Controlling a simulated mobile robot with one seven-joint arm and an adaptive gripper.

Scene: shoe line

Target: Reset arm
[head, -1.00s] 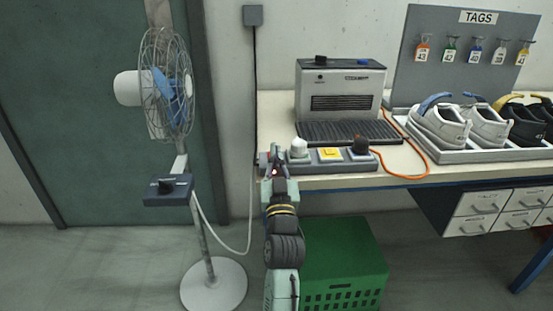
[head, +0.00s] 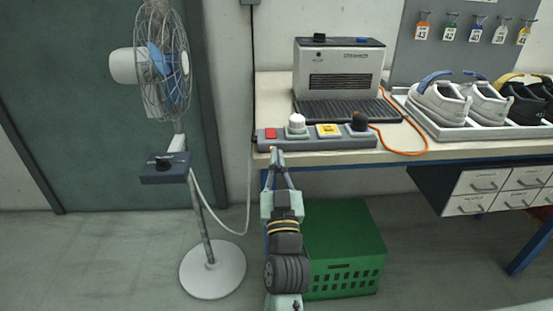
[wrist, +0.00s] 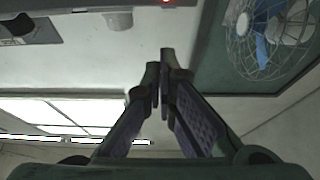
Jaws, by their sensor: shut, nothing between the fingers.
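My gripper (head: 277,156) points up in front of the table's front edge, just below the red button end of the control strip (head: 312,143). Its fingers are together and hold nothing. In the wrist view the fingertips (wrist: 162,68) also meet, with wall and window behind them. The control strip carries a red button (head: 270,133), a white knob (head: 297,123), a yellow button (head: 328,130) and a dark knob (head: 359,122). I cannot tell whether the gripper touches the table edge.
A fan (head: 163,70) on a round white base stands left of my arm. A green crate (head: 345,250) is on the floor to the right, under the table. A grey machine (head: 338,75) and a tray of shoes (head: 455,133) are on the table. Drawers (head: 480,190) hang below it.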

